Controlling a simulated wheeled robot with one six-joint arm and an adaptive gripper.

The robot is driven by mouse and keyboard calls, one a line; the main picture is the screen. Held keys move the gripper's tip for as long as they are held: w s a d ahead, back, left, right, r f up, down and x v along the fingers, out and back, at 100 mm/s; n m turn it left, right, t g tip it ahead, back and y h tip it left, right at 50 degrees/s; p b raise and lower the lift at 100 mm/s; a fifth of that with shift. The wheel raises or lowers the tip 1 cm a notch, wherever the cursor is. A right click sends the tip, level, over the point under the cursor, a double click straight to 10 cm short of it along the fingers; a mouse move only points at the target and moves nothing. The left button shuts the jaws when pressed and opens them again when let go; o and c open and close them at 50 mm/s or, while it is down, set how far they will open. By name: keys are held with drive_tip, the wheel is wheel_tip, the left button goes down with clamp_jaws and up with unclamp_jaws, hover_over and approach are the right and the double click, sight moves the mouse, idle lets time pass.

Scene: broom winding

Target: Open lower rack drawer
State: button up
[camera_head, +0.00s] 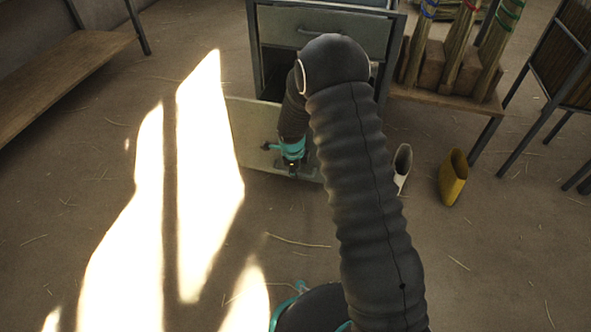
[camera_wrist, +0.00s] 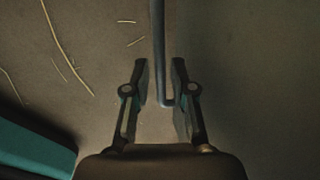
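The lower rack drawer's light front panel (camera_head: 245,125) stands well forward of the grey rack cabinet in the head view, so the drawer is pulled out. My gripper (camera_head: 291,172) is at that front panel, and my arm hides much of the drawer. In the wrist view, the thin dark handle bar (camera_wrist: 158,50) runs between the two fingers of my gripper (camera_wrist: 160,80). The fingers stand apart with a small gap visible on each side of the bar. The upper drawer (camera_head: 290,27) is shut.
A wooden bench (camera_head: 60,75) stands at the left. A low table with brooms (camera_head: 455,50) in wooden blocks is at the right. The floor left of the drawer is clear.

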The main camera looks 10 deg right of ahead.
drive_tip(key=shift+r, duration=0.1)
wheel_tip(320, 180, up, 12)
drive_tip(key=s, duration=0.2)
drive_tip(key=shift+a+f, duration=0.2)
drive_tip(key=shift+a, duration=0.2)
drive_tip(key=shift+s, duration=0.1)
idle(0.4)
drive_tip(key=s+d+r+n+g+p, duration=0.15)
drive_tip(key=s+r+n, duration=0.25)
drive_tip(key=s+n, duration=0.8)
drive_tip(key=s+d+r+n+t+p, duration=0.1)
drive_tip(key=s+d+r+n+p, duration=0.1)
drive_tip(key=s+r, duration=0.5)
drive_tip(key=s+d+r+n+t+p, duration=0.2)
drive_tip(key=s+r, duration=0.5)
drive_tip(key=r, duration=0.7)
drive_tip(key=s+d+r+n+t+p, duration=0.2)
drive_tip(key=s+d+r+n+p, duration=0.2)
drive_tip(key=r, duration=0.7)
drive_tip(key=s+n+p, duration=0.1)
drive_tip(key=s+n, duration=0.1)
drive_tip(key=s, duration=0.1)
drive_tip(key=shift+r+y, duration=0.3)
drive_tip(key=shift+y, duration=0.1)
